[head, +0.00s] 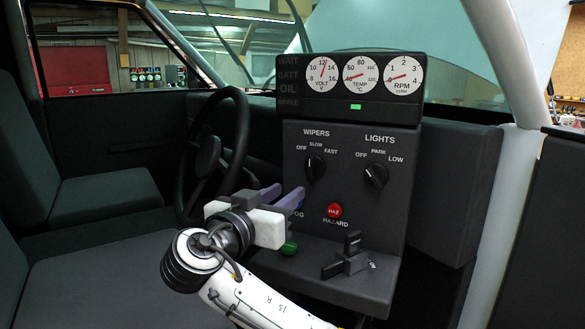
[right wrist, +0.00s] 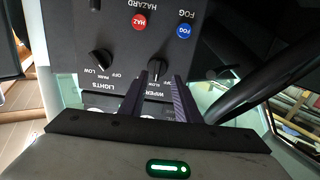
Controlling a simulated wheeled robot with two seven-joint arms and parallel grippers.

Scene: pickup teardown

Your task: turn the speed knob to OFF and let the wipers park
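The wiper speed knob (head: 315,169) is a black knob on the dark dash panel, under the labels OFF, SLOW and FAST. Its pointer looks turned up near SLOW; the exact setting is hard to read. My right gripper (head: 278,196) is left of and below the knob, apart from it, with its two purple-grey fingers spread and empty. In the right wrist view the same knob (right wrist: 157,66) shows upside down, beyond the open fingers (right wrist: 160,80). Thin dark wiper arms (head: 228,48) show slanted across the windshield. My left gripper is out of view.
The lights knob (head: 376,175) is right of the wiper knob. The red hazard button (head: 335,210) is below, and a blue fog button (right wrist: 184,31) is nearby. A steering wheel (head: 240,130) stands left of the panel. A black lever (head: 350,252) sticks up from the lower ledge.

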